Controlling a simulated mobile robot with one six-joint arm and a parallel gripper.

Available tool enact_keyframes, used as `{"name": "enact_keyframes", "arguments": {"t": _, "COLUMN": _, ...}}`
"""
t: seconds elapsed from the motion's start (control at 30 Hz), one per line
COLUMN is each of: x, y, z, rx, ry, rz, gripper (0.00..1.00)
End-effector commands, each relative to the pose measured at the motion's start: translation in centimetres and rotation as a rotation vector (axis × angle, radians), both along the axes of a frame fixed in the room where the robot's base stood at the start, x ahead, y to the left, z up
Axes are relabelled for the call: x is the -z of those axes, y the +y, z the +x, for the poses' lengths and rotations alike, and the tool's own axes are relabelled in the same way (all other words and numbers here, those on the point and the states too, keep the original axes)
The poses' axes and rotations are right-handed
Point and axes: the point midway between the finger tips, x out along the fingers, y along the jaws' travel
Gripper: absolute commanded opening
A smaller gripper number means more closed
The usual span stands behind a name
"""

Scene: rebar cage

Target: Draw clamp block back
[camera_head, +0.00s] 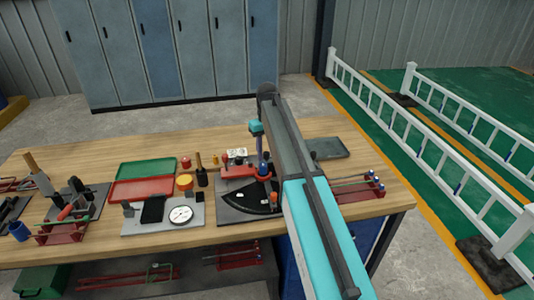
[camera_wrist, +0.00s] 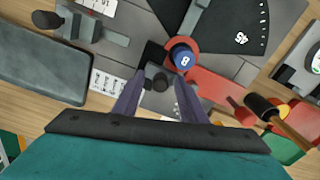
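A bending fixture with a dark, fan-shaped angle plate (camera_head: 248,201) stands on the wooden bench. Contact cannot be seen. In the head view my gripper (camera_head: 261,165) points down over the fixture, and my arm hides part of it.
A red lever (camera_wrist: 220,95) and a black-tipped wooden handle (camera_wrist: 262,106) lie right of my fingers. A grey tray (camera_wrist: 40,68) is at left. The bench also holds green (camera_head: 147,168) and red (camera_head: 142,188) trays and a white dial (camera_head: 181,214).

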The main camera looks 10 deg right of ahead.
Motion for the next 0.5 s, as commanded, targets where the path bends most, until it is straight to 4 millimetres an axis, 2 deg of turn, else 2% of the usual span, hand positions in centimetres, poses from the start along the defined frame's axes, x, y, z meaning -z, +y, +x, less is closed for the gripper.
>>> {"name": "enact_keyframes", "arguments": {"t": 0.17, "x": -0.03, "y": 0.02, "z": -0.01, "rx": 0.000, "ry": 0.000, "rz": 0.000, "gripper": 0.38}}
{"name": "enact_keyframes", "arguments": {"t": 0.4, "x": -0.03, "y": 0.03, "z": -0.01, "rx": 0.000, "ry": 0.000, "rz": 0.000, "gripper": 0.00}}
{"name": "enact_keyframes", "arguments": {"t": 0.5, "x": -0.04, "y": 0.03, "z": -0.01, "rx": 0.000, "ry": 0.000, "rz": 0.000, "gripper": 0.00}}
